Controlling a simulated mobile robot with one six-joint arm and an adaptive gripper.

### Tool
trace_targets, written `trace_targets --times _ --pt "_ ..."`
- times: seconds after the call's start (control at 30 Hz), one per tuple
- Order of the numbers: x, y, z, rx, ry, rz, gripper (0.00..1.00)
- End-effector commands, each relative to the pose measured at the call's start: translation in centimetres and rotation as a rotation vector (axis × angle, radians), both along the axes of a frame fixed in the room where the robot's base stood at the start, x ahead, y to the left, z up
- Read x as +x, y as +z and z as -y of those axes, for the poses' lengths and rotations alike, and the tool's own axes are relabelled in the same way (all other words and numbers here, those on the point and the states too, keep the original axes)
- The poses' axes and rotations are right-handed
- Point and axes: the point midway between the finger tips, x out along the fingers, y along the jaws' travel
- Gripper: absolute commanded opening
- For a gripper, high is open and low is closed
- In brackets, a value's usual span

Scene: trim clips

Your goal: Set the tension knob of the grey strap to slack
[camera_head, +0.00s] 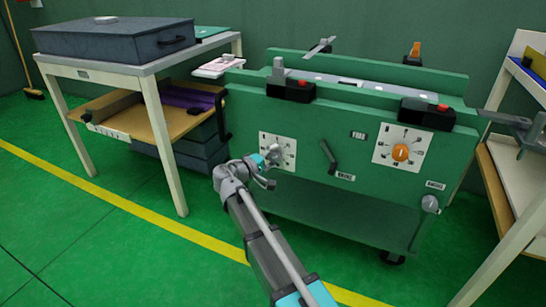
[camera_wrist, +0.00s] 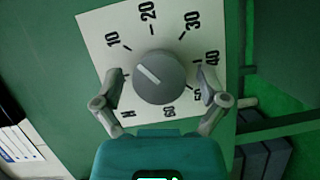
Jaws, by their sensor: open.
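A round grey knob (camera_wrist: 160,77) sits on a white dial plate (camera_wrist: 98,28) marked with numbers from 10 to 60. Its white line points up and left, roughly toward the 10 side. My gripper (camera_wrist: 158,100) is open, with one finger on each side of the knob; I cannot tell whether they touch it. In the head view, my gripper (camera_head: 266,172) is at the left dial plate (camera_head: 290,157) on the green cart (camera_head: 330,115), partly covering its knob. An orange knob (camera_head: 401,152) is on the cart's right dial. I cannot identify the grey strap for certain.
A dark lever (camera_head: 328,157) is between the dials, and a grey knob (camera_head: 430,203) is at the cart's lower right. A table with a dark case (camera_head: 110,40) stands left. A shelf (camera_head: 510,180) stands right. The floor in front is clear.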

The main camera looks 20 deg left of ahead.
Motion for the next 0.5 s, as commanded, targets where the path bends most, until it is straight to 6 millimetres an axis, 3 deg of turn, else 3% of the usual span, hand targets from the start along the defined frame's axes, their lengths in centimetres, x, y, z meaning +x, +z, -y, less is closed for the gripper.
trace_targets --times 0.5 --pt "-0.02 0.14 0.01 0.049 0.000 0.003 0.93"
